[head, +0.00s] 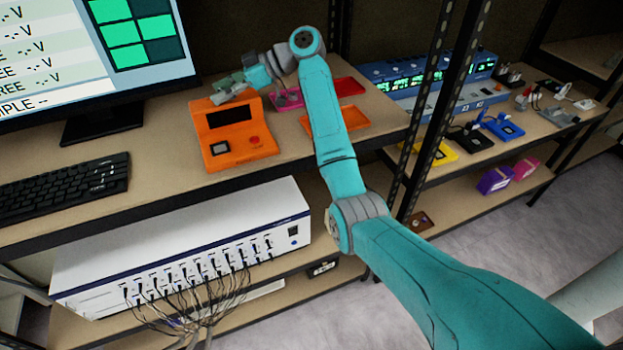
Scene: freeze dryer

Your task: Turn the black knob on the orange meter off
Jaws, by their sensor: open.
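The orange meter (240,158) sits on the upper shelf, right of the monitor. Its face has a dark display, a grey square at the lower left and a red round part at the lower right. I cannot make out a black knob on it; it may be hidden or too small to tell. My gripper (228,95) is at the meter's back upper edge, partly overlapping it in the picture. It is open and holds nothing that I can see. Whether it touches the meter is unclear.
A monitor (130,75) and black keyboard (65,184) stand to the left. Red and orange trays (352,121) lie right of the meter, partly behind my arm. A white cabled unit (190,240) is on the shelf below. A dark shelf post (445,100) stands right.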

